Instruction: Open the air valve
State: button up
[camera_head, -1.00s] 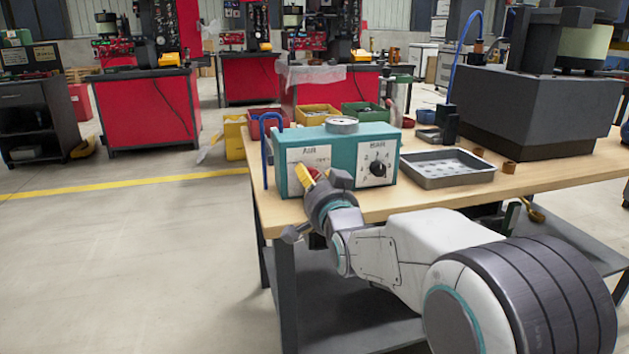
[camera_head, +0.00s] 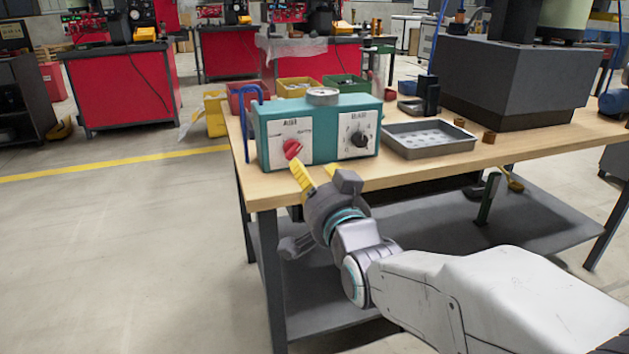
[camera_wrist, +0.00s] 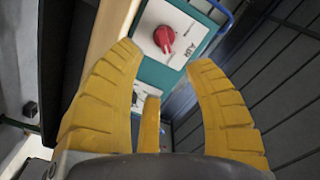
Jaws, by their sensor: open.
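The air valve is a red knob (camera_head: 292,149) on the white AIR plate (camera_head: 280,133) at the left of the teal control box (camera_head: 320,148). In the wrist view the red knob (camera_wrist: 164,38) shows beyond the fingertips, and its handle points toward the bottom of that picture. My gripper (camera_head: 322,174) is open and empty, in front of and a little below the box. Its yellow fingers (camera_wrist: 165,55) are spread, with the knob between them in the picture but apart from them. In the head view one fingertip covers the area just below the knob.
A black dial (camera_head: 360,139) sits at the box's right, and a gauge (camera_head: 322,95) on its top. A grey tray (camera_head: 428,150) stands right of the box on the wooden table (camera_head: 405,174). A blue hose (camera_head: 246,110) rises at the box's left. Bins stand behind.

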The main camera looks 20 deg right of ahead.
jog(key=shift+s, duration=0.45)
jog(key=s+r+n+g+p, duration=0.9)
jog(key=s+r+p, duration=1.4)
jog(key=p, duration=1.9)
jog(key=g, duration=0.5)
jog(key=shift+s+a+g, duration=0.2)
jog(key=shift+s+g, duration=0.1)
jog(key=shift+s, duration=0.1)
jog(key=shift+r, duration=0.1)
jog(key=shift+c, duration=0.4)
jog(key=shift+c, duration=0.4)
